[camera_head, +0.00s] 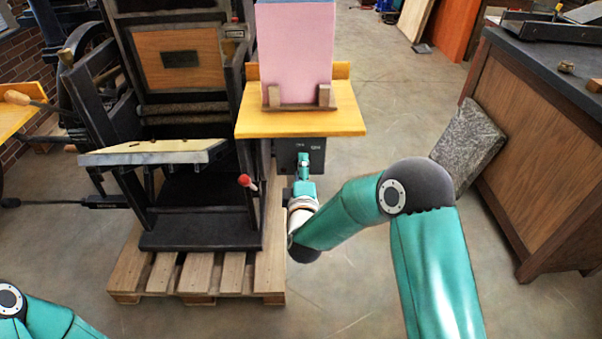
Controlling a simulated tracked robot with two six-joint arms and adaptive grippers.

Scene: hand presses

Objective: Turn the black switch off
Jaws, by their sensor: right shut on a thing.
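The black switch (318,155) is a dark box under the front edge of the small yellow table, with two small white labels along its top. My right gripper (304,160) is in front of the box, pointing away from me, and is shut on the switch. The fingers cover the switch's moving part, so I cannot tell which way it is set. Of my left arm only a piece shows at the bottom left corner; its gripper is out of view.
A pink paper stack (295,50) stands on the yellow table (300,122). The black press (200,225) stands left on a wooden pallet (208,275). A red-knobbed lever (246,181) sticks out near my right gripper. A wooden cabinet (545,150) and grey slab (468,145) stand right.

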